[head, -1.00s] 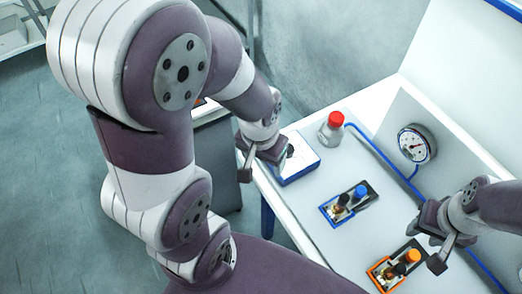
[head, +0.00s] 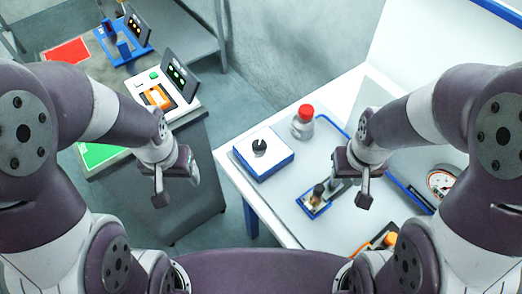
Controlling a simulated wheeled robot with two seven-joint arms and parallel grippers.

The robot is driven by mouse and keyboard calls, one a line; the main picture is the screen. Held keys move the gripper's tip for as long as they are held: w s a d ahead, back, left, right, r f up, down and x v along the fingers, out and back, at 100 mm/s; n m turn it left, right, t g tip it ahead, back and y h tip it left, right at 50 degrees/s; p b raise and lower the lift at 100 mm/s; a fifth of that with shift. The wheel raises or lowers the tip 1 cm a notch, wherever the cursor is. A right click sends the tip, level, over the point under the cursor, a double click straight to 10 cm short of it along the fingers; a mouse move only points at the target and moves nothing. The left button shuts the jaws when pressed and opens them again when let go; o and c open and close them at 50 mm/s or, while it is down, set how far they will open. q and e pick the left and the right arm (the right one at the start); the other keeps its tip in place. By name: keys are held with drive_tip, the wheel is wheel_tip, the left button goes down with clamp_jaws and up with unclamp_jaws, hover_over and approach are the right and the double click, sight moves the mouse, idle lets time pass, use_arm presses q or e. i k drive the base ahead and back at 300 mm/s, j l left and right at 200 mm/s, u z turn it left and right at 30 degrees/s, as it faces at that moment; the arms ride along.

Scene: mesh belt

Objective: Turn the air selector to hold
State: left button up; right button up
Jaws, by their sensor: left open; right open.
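The likely air selector is a white box with blue sides (head: 266,160) and a black knob (head: 259,147) on top. It sits at the left edge of the white table in the head view. Any position marks on it are too small to read. My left gripper (head: 176,190) is open and empty, left of the box and beyond the table edge. My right gripper (head: 356,188) is open and empty, to the right of the box, over the table. Neither gripper touches the box.
A grey cabinet (head: 170,185) with devices stands left, across a floor gap.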

sight(259, 146)
drive_tip(key=i+j+z, duration=0.15)
drive_tip(key=z, duration=0.2)
drive_tip(key=i+j+z, duration=0.1)
drive_tip(key=j+z, duration=0.4)
drive_tip(key=z, duration=0.25)
drive_tip(key=i, duration=0.05)
